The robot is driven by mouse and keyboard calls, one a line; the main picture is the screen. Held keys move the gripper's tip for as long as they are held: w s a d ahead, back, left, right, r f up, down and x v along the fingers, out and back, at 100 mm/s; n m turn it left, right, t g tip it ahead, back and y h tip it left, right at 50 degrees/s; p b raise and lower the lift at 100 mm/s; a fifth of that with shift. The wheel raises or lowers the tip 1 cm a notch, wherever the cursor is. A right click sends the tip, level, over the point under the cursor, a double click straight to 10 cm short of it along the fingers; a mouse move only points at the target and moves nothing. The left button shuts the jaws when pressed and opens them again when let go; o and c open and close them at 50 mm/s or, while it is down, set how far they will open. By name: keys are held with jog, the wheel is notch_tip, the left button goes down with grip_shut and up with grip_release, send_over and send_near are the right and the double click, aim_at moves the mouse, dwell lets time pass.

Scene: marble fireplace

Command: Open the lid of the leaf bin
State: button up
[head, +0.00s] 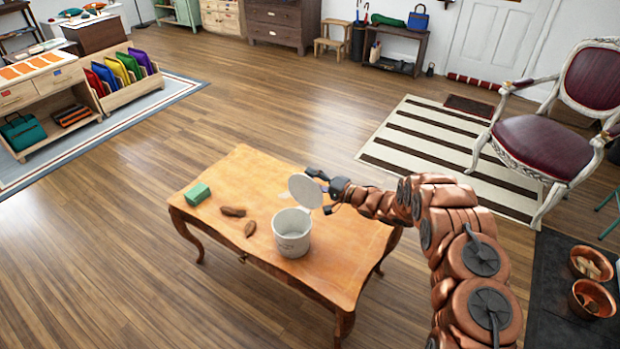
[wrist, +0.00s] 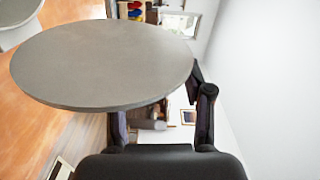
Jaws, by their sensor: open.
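The leaf bin (head: 292,240) is a small white round bin standing upright on the wooden table. Its round lid (head: 304,191) stands raised and steeply tilted at the bin's right rear rim, and the bin's mouth shows open. My gripper (head: 325,189) is beside the lid's right edge, with its jaws apart. In the wrist view the lid (wrist: 100,65) is a large grey disc that partly hides the left finger. Part of the bin (wrist: 18,14) shows at the top left corner there. I cannot tell whether a finger touches the lid.
The table (head: 240,180) also carries a green block (head: 197,194) and two brown leaf-like pieces (head: 233,211) (head: 250,229) left of the bin. A red-seated chair (head: 540,147) stands at the right on a striped rug. The floor left of the table is clear.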

jog(key=v, duration=0.7)
jog(key=shift+s+d+b, duration=0.2)
jog(key=shift+d+b, duration=0.1)
jog(key=shift+b, duration=0.05)
dwell(0.5)
dwell(0.5)
jog(key=v, duration=1.2)
